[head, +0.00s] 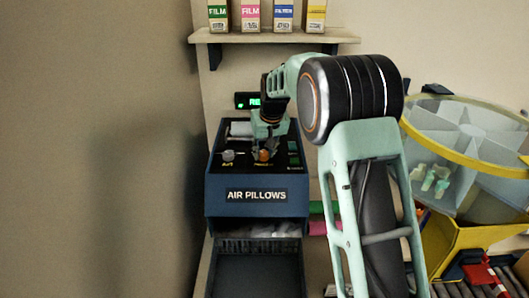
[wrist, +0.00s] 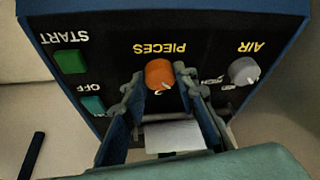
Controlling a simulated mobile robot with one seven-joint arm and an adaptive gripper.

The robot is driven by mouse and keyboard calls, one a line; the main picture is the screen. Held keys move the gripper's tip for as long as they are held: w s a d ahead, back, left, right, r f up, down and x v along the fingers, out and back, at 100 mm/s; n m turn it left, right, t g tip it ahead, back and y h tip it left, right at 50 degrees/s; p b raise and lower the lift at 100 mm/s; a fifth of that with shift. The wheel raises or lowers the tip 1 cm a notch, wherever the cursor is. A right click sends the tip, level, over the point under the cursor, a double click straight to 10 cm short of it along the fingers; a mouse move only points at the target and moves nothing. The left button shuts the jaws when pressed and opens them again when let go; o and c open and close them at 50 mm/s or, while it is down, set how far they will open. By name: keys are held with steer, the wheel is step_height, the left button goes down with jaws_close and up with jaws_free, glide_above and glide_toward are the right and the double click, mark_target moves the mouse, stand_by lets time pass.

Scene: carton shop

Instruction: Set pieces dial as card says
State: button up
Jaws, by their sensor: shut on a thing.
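The orange pieces dial (wrist: 159,72) sits below the label PIECES on the dark panel, upside down in the wrist view. It also shows in the head view (head: 264,155) under my gripper. My gripper (wrist: 160,84) has a finger on each side of the dial and is shut on it. Which mark the dial points to is too small to read. The panel belongs to the blue AIR PILLOWS machine (head: 257,210). A blank-looking white piece (wrist: 174,137) shows between my fingers; I cannot tell whether it is the card.
The grey AIR dial (wrist: 244,71) is beside the pieces dial. The green START button (wrist: 71,62) and teal OFF button (wrist: 93,105) are on the other side. A lit green display (head: 254,102) stands behind.

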steer(key=m, duration=0.2)
steer(key=m+h, duration=0.1)
steer(key=m, duration=0.1)
steer(key=shift+a+h, duration=0.3)
steer(key=m+h, duration=0.1)
steer(key=m, duration=0.3)
steer(key=shift+a+m+h, duration=0.1)
steer(key=shift+m+h, duration=0.3)
steer(key=m, duration=0.2)
steer(key=m+g+h, duration=0.1)
steer(key=m, duration=0.1)
steer(key=shift+w+a+m, duration=0.15)
steer(key=shift+w+m, duration=0.05)
steer(key=shift+m, duration=0.1)
steer(key=shift+m+g+h, duration=0.4)
steer(key=shift+m+g, duration=0.3)
steer(key=shift+m, duration=1.3)
steer(key=o, duration=1.2)
steer(key=shift+c, duration=0.2)
steer(key=shift+n, duration=0.4)
